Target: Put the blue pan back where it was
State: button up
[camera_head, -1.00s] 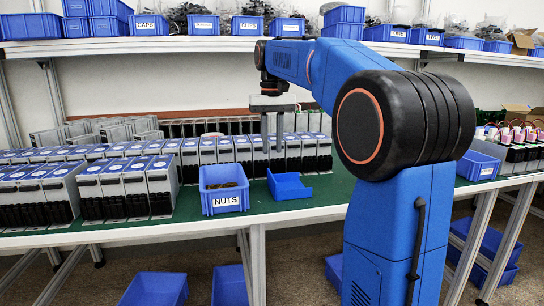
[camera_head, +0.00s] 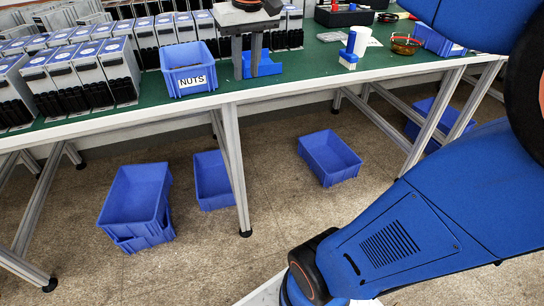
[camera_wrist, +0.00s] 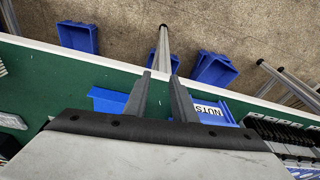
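The blue pan (camera_head: 268,66), a shallow open tray, sits on the green bench top just right of the blue NUTS bin. My gripper (camera_head: 246,76) points down with its two grey fingers apart. In the head view the fingers overlap the pan and hide part of it. In the wrist view the gripper (camera_wrist: 160,75) has an empty gap between its fingers. There the pan (camera_wrist: 108,100) lies beside the left finger, partly hidden by the gripper body. I cannot tell whether a finger touches the pan.
The NUTS bin (camera_head: 188,70) stands close left of the pan. Rows of grey-and-black units (camera_head: 105,70) fill the bench behind and left. A blue-handled stamp-like item (camera_head: 349,52) and white cup (camera_head: 360,40) stand to the right. Blue bins (camera_head: 137,200) lie on the floor.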

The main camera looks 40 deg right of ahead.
jog(key=s+a+f+t, duration=0.1)
jog(key=s+a+f, duration=0.1)
jog(key=s+f, duration=0.6)
jog(key=s+a+f+n+t, duration=0.1)
jog(key=s+f, duration=0.7)
jog(key=f, duration=0.1)
jog(key=shift+a+f+n, duration=0.3)
jog(key=shift+a+f, duration=0.05)
